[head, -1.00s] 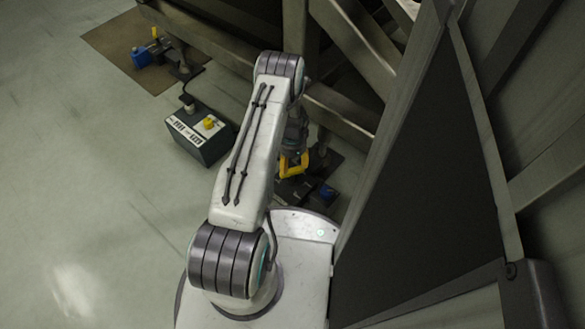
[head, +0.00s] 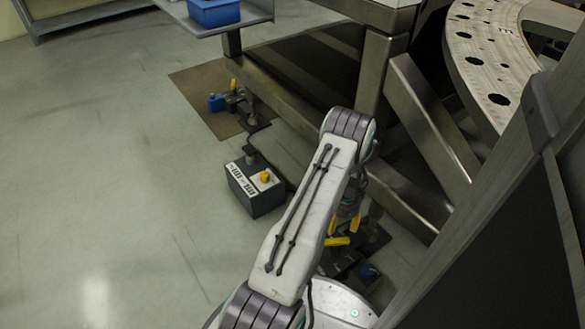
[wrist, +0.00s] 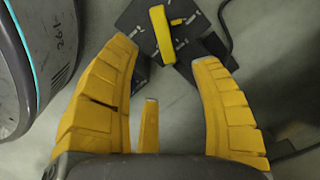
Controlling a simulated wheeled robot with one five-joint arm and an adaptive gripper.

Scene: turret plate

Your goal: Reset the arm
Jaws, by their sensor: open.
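My arm rises from my base in the head view and bends down beyond its elbow. My gripper (head: 345,232) hangs low, partly hidden behind the forearm, near the steel frame's foot. In the wrist view my gripper (wrist: 165,75) is open, with its yellow fingers spread apart and nothing between them. Beyond the fingertips a dark device with a yellow bar (wrist: 161,33) lies on the floor, apart from the fingers. The dark device also shows in the head view (head: 341,262), just below the gripper.
A grey box with a yellow button (head: 255,186) stands on the floor left of my arm. A steel frame (head: 375,75) and a curved plate with holes (head: 487,60) are close on the right. A blue bin (head: 214,12) sits on a shelf. The floor at left is clear.

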